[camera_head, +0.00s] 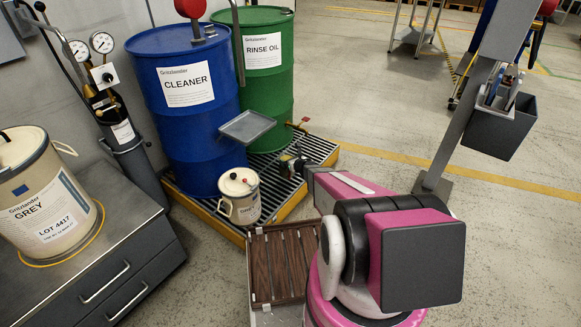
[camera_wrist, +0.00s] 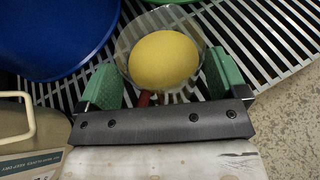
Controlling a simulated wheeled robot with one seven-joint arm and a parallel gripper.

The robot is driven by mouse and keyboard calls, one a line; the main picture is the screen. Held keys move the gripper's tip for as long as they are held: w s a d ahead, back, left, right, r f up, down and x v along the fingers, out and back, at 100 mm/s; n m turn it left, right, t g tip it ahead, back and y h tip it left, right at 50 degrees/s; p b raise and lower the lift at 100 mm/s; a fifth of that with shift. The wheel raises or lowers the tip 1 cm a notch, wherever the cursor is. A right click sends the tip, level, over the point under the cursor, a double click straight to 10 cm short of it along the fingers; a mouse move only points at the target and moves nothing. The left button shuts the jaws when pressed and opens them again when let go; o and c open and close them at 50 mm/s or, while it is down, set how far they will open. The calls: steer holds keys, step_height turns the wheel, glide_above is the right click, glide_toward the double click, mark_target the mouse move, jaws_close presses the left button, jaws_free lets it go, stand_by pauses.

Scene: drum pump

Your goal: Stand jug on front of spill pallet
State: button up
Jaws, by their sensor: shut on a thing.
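My gripper (camera_wrist: 163,85) is shut on a clear round jug (camera_wrist: 128,38) with yellow contents, one green pad on each side. The jug seems upright from above. The spill pallet (camera_head: 325,152) is a striped grating with a yellow edge, below the drums. In the wrist view its slats (camera_wrist: 285,45) show beneath and around the jug. In the head view my gripper (camera_head: 290,165) is over the pallet's front right part, and the jug is mostly hidden there. I cannot tell whether the jug's base touches the grating.
A blue cleaner drum (camera_head: 183,110) and a green rinse oil drum (camera_head: 266,80) stand on the pallet behind. A small beige pail (camera_head: 240,195) is at its front left, close to my gripper. A grey tray (camera_head: 247,126) sits by the drums. A brown slatted crate (camera_head: 284,262) is in front.

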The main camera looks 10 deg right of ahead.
steer(key=shift+f, duration=2.1)
steer(key=o, duration=1.6)
steer(key=shift+o, duration=0.2)
